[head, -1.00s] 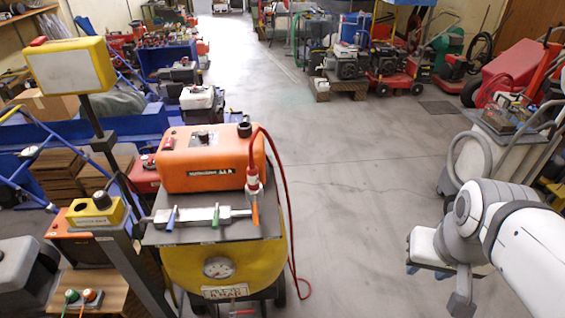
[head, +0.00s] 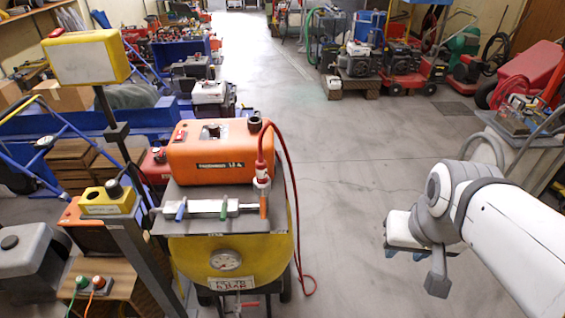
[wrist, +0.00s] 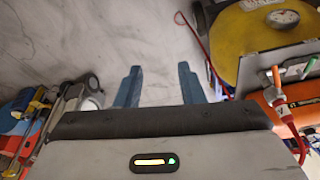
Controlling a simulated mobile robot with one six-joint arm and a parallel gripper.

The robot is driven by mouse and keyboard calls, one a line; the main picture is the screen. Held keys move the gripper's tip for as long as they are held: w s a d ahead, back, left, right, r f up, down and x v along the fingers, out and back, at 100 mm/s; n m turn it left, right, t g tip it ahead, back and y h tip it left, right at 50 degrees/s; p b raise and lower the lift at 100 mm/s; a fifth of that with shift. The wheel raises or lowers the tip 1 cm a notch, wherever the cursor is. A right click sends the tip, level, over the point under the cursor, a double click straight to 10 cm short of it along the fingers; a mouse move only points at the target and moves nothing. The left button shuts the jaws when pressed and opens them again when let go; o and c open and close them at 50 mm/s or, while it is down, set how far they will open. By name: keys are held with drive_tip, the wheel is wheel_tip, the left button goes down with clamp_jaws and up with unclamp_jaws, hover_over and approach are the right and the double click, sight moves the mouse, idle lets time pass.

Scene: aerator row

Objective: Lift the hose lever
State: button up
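An orange lever (head: 263,207) hangs below the red-and-white hose fitting (head: 262,178), at the right end of a metal manifold (head: 220,208) on the yellow machine. A red hose (head: 290,200) loops from the fitting down to the floor. A green lever (head: 223,209) and a blue lever (head: 181,210) sit further left on the manifold. My gripper (head: 405,252) is to the right of the machine, over open floor and apart from the levers. In the wrist view my gripper (wrist: 160,88) has two blue fingers spread, with nothing between them. The orange lever (wrist: 277,76) shows at the right there.
An orange tank (head: 215,160) stands behind the manifold on the yellow machine (head: 195,262). A yellow box (head: 107,200) and a lamp post (head: 115,130) stand to its left. Bare floor (head: 345,190) lies between machine and gripper. A grey cart (head: 520,150) is at right.

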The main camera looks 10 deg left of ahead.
drive_tip(key=w+a+f+n+y, duration=0.1)
drive_tip(key=w+a+f+n, duration=0.1)
drive_tip(key=w+a, duration=0.95)
drive_tip(key=n+y, duration=0.2)
hover_over(263, 202)
drive_tip(key=s+d, duration=0.2)
wheel_tip(263, 202, down, 6)
drive_tip(key=shift+x, duration=3.7)
drive_tip(key=shift+w+a+r, duration=0.1)
drive_tip(key=shift+a, duration=0.05)
drive_tip(key=shift+c, duration=0.3)
clamp_jaws()
